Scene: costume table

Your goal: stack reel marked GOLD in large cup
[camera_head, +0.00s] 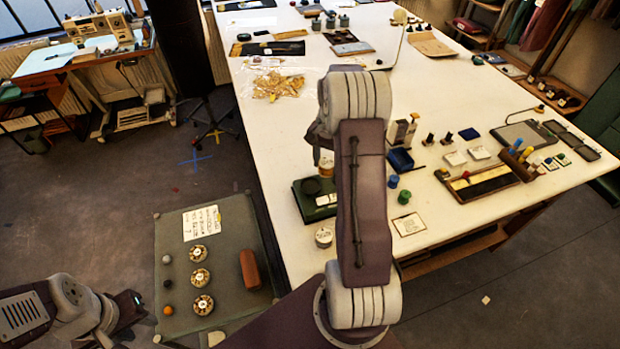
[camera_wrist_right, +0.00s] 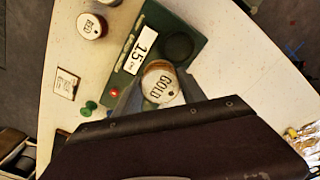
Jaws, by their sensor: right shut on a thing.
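My right gripper (camera_wrist_right: 158,92) is shut on a cream-topped reel marked GOLD (camera_wrist_right: 161,79), lettering facing the camera in the right wrist view. In the head view the reel (camera_head: 326,168) shows beside my arm, at the far end of a green base (camera_head: 309,211). The base has a dark round spot (camera_wrist_right: 178,46) and a white label reading 15. I cannot tell whether this spot is the large cup, nor whether the reel touches the base. My left gripper (camera_head: 130,306) is at the lower left, away from the table; its jaws are unclear.
A second reel, seemingly marked RED (camera_wrist_right: 91,26), stands beside the base. Green and blue pieces (camera_head: 404,197) and a square card (camera_head: 409,224) lie right of my arm. A grey-green stand (camera_head: 230,225) with several round pieces is at the left.

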